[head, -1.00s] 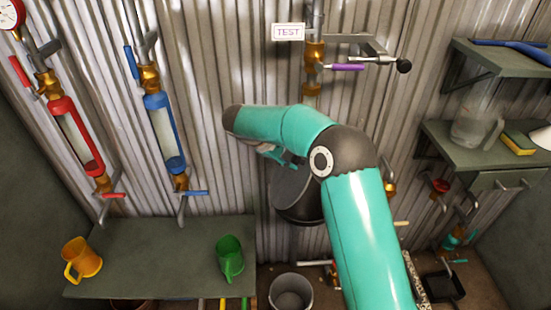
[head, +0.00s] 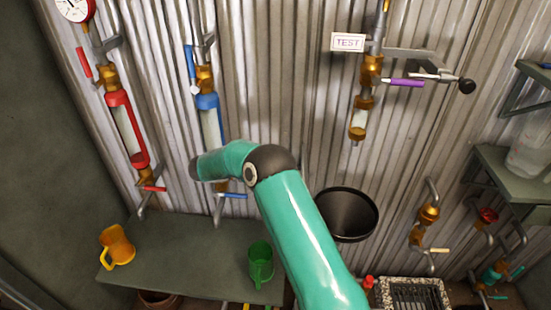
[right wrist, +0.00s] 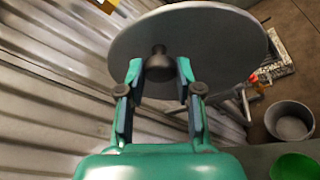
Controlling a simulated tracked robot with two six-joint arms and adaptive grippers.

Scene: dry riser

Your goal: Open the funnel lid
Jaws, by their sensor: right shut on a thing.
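The funnel (head: 347,214) is black and stands open against the corrugated wall, with its dark inside visible in the head view. Its lid (right wrist: 222,48) is a large grey disc with a dark knob (right wrist: 159,66) in the right wrist view. My right gripper (right wrist: 160,72) is shut on that knob, one finger on each side, and holds the lid off the funnel. In the head view my right arm crosses the middle, left of the funnel; the gripper and lid are hidden there. My left gripper is not in view.
A dark shelf (head: 185,255) holds an orange mug (head: 117,246) and a green mug (head: 261,262). Red (head: 128,130) and blue (head: 210,122) sight tubes are on the wall at left. A TEST pipe (head: 366,95) with a purple lever hangs above the funnel. A grey bucket (right wrist: 289,120) stands on the floor.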

